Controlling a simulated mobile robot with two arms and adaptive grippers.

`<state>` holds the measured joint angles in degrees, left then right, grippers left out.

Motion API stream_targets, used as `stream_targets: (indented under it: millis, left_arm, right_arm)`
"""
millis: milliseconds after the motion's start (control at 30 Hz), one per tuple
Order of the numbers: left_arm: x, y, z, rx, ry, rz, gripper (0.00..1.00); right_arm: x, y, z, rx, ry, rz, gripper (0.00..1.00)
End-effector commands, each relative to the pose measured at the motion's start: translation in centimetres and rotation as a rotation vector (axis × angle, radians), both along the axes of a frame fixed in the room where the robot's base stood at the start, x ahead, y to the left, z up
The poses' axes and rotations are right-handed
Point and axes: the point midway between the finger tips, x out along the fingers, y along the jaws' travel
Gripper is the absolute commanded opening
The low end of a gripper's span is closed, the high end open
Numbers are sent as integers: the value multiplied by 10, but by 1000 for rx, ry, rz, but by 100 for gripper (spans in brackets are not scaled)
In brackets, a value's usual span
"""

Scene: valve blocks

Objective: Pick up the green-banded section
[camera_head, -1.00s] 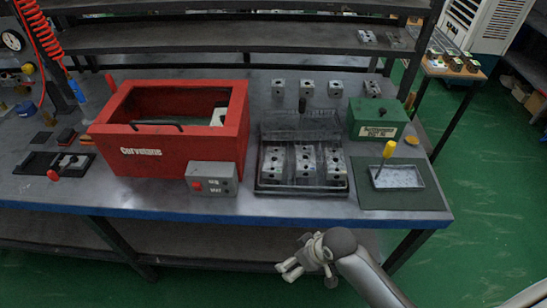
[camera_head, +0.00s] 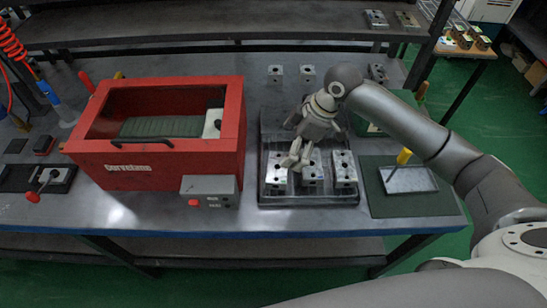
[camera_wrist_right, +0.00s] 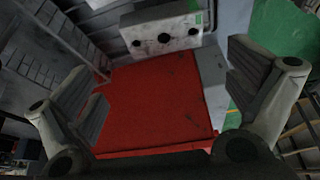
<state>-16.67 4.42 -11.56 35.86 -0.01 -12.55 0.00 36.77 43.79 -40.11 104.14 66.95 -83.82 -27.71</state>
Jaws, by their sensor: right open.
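In the head view, several grey metal valve blocks stand in the black tray: a left one (camera_head: 276,170), a middle one (camera_head: 313,173) and a right one (camera_head: 345,168). I cannot tell a green band on any of them there. My right gripper (camera_head: 296,161) is over the tray, pointing down near the left and middle blocks, and hides part of them. A metal block with dark holes (camera_wrist_right: 165,40) and a small green mark lies beyond the fingers. My left gripper is not in view.
A red box-shaped machine (camera_head: 155,165) stands left of the black tray (camera_head: 310,200), with a grey button box (camera_head: 210,191) between. A green box (camera_head: 372,128) is partly hidden behind my arm. A dark mat (camera_head: 400,208) holds a shallow tray with a yellow-handled tool (camera_head: 403,157).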

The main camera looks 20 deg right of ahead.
Motion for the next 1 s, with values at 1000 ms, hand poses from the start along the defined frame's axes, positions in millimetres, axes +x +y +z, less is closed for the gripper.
stream_targets:
  millis: [1000]
  left_arm:
    - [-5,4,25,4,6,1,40]
  right_arm:
    - [12,34,-98,-1,2,4,100]
